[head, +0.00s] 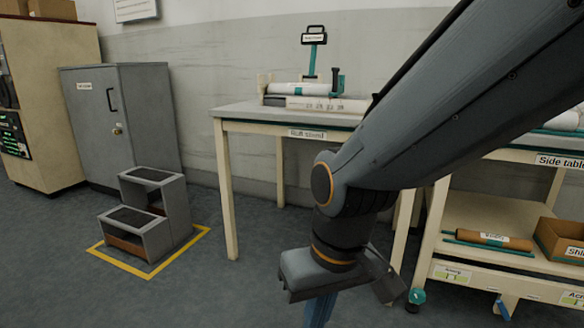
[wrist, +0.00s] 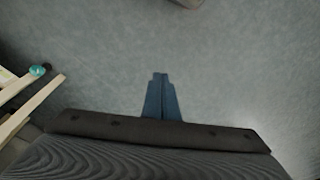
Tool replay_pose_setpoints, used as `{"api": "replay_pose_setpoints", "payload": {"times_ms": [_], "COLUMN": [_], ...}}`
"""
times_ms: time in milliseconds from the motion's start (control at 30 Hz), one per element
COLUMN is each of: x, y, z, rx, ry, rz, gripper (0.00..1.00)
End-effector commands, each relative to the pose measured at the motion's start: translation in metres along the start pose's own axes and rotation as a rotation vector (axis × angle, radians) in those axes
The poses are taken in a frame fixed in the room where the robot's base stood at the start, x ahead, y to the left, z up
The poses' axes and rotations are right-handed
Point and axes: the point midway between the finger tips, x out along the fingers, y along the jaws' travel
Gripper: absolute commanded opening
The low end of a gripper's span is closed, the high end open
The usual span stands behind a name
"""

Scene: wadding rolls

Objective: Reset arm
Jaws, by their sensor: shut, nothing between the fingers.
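My arm (head: 430,110) reaches in from the upper right of the head view and bends down at its dark wrist joint. My gripper (head: 319,312) hangs at the bottom of that view, over open floor, with its blue fingers cut off by the lower edge. In the wrist view the two blue fingers of my gripper (wrist: 160,78) lie together with nothing between them. They point at bare grey floor (wrist: 230,75).
The roll stand table (head: 260,126) carries white rolls behind my arm. The side table (head: 480,285), with a brown roll (head: 493,240) and a box (head: 562,240), is at right. Grey steps (head: 150,210) stand inside yellow floor tape, before a grey cabinet (head: 125,120).

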Motion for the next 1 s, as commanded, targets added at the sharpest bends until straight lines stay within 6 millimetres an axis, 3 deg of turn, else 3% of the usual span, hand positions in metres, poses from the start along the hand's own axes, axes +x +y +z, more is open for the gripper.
{"api": "replay_pose_setpoints", "payload": {"times_ms": [200, 500, 1000], "x": [-0.013, -0.028, -0.072], "y": [-0.039, -0.075, -0.051], "z": [0.019, 0.044, 0.036], "rx": [-0.090, -0.182, -0.093], "ry": [-0.031, -0.070, -0.070], "rz": [-0.036, -0.073, -0.038], "gripper": [0.00, 0.00, 0.00]}}
